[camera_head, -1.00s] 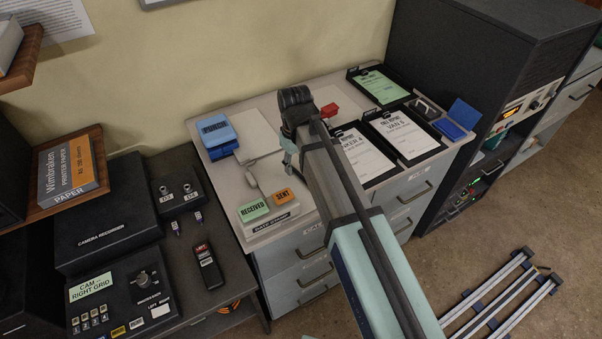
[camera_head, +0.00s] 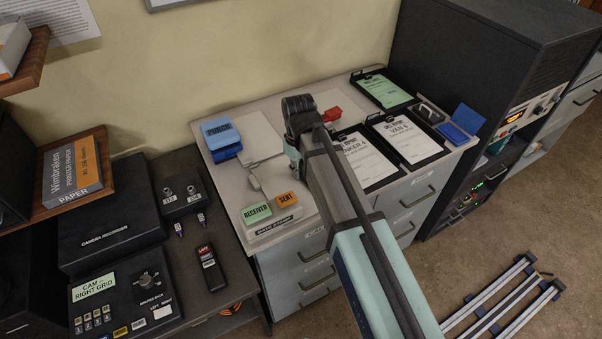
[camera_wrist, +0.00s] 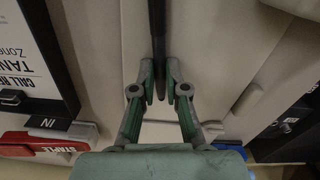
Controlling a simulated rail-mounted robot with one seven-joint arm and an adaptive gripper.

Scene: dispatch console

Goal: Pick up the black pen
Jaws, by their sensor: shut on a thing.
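The black pen (camera_wrist: 157,28) shows in the wrist view as a dark, slim rod running from the top edge down between my fingers. My gripper (camera_wrist: 159,72) is shut on it, one green finger on each side. The pen's lower tip sticks out a little past the fingertips. I cannot tell whether the pen touches the surface or hangs above it. In the head view my gripper (camera_head: 292,158) is mostly hidden by my own arm, over the middle of the cabinet top, and the pen cannot be made out there.
A date stamp with green and orange labels (camera_head: 270,207) stands front left of my gripper, a blue punch (camera_head: 220,137) back left. Black clipboards (camera_head: 407,140) lie to the right. A dark rack (camera_head: 480,70) stands beyond the clipboards.

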